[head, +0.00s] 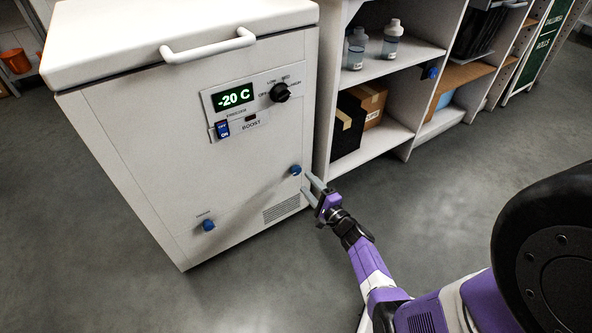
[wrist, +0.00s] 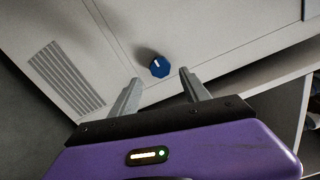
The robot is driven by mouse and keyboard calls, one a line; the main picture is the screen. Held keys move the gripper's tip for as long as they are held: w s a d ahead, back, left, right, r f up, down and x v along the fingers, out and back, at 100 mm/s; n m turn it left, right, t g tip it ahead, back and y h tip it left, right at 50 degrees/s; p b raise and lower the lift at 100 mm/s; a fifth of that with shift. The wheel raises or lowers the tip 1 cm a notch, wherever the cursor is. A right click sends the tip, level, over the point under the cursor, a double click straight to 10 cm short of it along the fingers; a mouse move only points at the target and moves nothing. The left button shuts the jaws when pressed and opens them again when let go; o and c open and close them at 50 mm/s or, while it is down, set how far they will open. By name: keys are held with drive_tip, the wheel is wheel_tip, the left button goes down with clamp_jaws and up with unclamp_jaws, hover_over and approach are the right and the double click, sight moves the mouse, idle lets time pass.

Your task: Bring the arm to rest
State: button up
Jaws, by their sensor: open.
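My gripper (head: 312,190) is in front of the lower right of the white chest freezer (head: 130,150) in the head view. Its grey fingers are apart and empty. In the wrist view my gripper (wrist: 162,92) points at the freezer front, with a blue knob (wrist: 159,66) with a white mark just beyond and between the fingertips. The same blue knob (head: 295,170) shows beside the fingertips in the head view. I see no contact with it. My purple arm (head: 375,265) reaches out from the lower right.
The freezer has a display reading -20 C (head: 234,97), a black dial (head: 280,92), a blue switch (head: 222,129) and a second blue knob (head: 208,225). A white shelf unit (head: 408,147) with bottles and boxes stands right of it. The grey floor (head: 450,190) is open in front.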

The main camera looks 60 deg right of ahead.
idle(0.4)
wheel_tip(320, 180, up, 8)
drive_tip(key=s+a+n+h, duration=0.1)
drive_tip(key=s+n+h, duration=0.15)
drive_tip(key=n, duration=0.75)
drive_tip(key=s+a+r+n+y, duration=0.2)
drive_tip(key=a+r+n, duration=0.15)
drive_tip(key=a, duration=0.45)
drive_tip(key=s+a+r+n+t+y, duration=0.1)
drive_tip(key=s+a+r+n, duration=0.15)
drive_tip(key=a+n, duration=0.45)
drive_tip(key=s+a+r+n+y, duration=0.2)
drive_tip(key=a+r, duration=0.1)
drive_tip(key=a, duration=0.7)
drive_tip(key=s+a+r+n+g+y, duration=0.1)
drive_tip(key=s+a+r+n+y, duration=0.15)
drive_tip(key=s+a, duration=0.45)
drive_tip(key=s+a+r+n+y, duration=0.2)
drive_tip(key=s+a+r+y, duration=0.25)
drive_tip(key=a, duration=0.35)
wheel_tip(320, 180, up, 33)
drive_tip(key=p, duration=3.3)
drive_tip(key=shift+a, duration=0.15)
